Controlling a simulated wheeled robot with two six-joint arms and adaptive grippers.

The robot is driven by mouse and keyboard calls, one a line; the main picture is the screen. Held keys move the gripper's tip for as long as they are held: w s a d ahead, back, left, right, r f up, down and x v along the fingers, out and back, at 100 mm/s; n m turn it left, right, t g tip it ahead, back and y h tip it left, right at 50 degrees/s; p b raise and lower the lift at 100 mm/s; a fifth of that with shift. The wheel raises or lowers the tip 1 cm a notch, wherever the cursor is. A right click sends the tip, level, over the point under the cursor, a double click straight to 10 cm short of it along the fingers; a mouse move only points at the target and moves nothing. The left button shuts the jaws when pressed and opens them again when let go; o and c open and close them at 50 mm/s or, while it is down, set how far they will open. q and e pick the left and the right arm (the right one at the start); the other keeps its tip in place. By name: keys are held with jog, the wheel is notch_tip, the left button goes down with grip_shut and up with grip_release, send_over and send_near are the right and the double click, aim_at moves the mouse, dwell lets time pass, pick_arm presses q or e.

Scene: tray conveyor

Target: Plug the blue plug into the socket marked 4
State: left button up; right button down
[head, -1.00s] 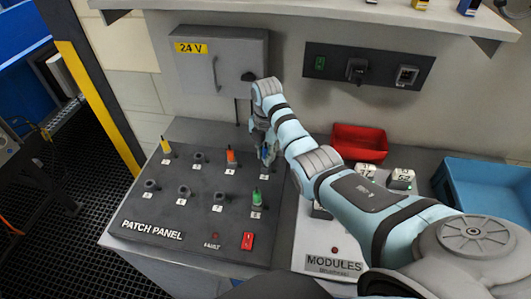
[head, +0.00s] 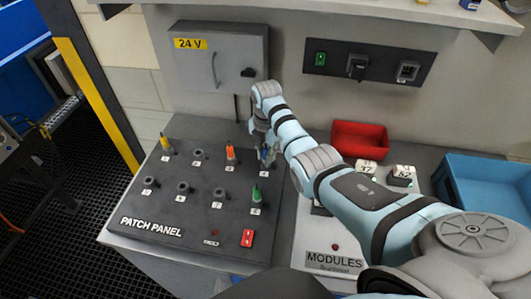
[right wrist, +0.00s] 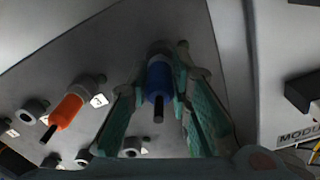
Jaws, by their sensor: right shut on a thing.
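The blue plug (right wrist: 160,80) is upright between the fingers of my right gripper (right wrist: 160,75), with its dark cable end toward the wrist camera. The gripper is shut on it. The plug's far end is at a grey socket collar (right wrist: 160,48) at the panel's back right; I cannot tell how deep it sits. In the head view the right gripper (head: 264,150) is over that corner of the patch panel (head: 180,216), with a little of the blue plug (head: 267,156) showing. My left gripper is not in view.
An orange plug (head: 231,152) stands in the socket beside, marked 3 in the wrist view. A yellow plug (head: 166,145) and a green plug (head: 256,194) stand in other sockets. Several sockets are empty. A red bin (head: 360,140) and the modules panel (head: 333,262) lie to the right.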

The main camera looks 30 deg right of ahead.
jog(key=shift+f, duration=0.55)
jog(key=c, duration=1.4)
grip_release()
jog(key=shift+o, duration=0.2)
notch_tip(320, 180, up, 8)
jog(key=shift+s+f, duration=0.1)
jog(key=shift+f, duration=0.15)
